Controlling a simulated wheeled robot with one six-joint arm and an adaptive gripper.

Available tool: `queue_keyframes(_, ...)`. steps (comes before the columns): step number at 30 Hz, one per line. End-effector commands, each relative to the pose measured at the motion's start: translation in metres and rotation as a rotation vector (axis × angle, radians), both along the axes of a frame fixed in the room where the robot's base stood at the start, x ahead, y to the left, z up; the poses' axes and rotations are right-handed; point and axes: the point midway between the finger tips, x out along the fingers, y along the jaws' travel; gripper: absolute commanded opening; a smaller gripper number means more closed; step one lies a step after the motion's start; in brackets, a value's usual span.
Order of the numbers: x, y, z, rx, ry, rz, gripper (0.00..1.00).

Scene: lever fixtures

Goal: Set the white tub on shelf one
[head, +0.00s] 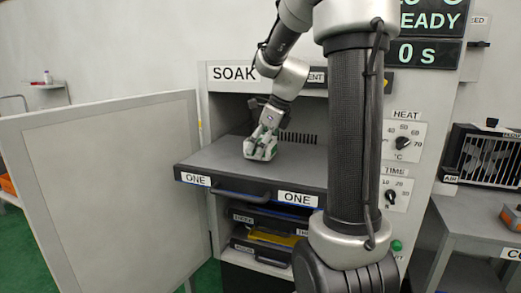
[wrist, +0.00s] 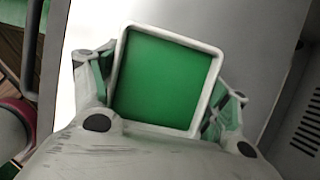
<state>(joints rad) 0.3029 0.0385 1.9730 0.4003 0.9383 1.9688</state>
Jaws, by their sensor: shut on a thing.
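The white tub (head: 258,154) is at or just over the top of shelf one (head: 225,160), a dark grey pulled-out shelf with two "ONE" labels on its front. In the wrist view the tub (wrist: 165,80) shows a square white rim and a green inside. My gripper (head: 264,141) is shut on the tub, with a finger on each side of it; it also shows in the wrist view (wrist: 165,95). I cannot tell whether the tub's base touches the shelf.
The cabinet marked SOAK (head: 234,73) has its door (head: 110,180) swung open to the left. Lower shelves (head: 270,238) sit below shelf one. A control panel (head: 403,142) with dials is on the right. Shelf one is otherwise clear around the tub.

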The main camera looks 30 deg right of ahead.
Motion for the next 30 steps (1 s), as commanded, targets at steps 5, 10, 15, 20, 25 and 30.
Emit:
queue_keyframes(5,0.0001,-0.0003,-0.0097,-0.001,-0.002,-0.001,0.48)
queue_keyframes(10,0.0,-0.0002,-0.0101,-0.001,-0.001,-0.001,0.48)
queue_keyframes(15,0.0,-0.0003,-0.0122,-0.001,-0.001,0.0,0.92)
queue_keyframes(20,0.0,-0.0002,-0.0121,-0.001,-0.001,0.0,0.97)
queue_keyframes(25,0.0001,-0.0002,-0.0119,-0.001,-0.001,0.0,0.97)
queue_keyframes(30,-0.0012,-0.0016,-0.004,-0.002,-0.002,-0.001,0.97)
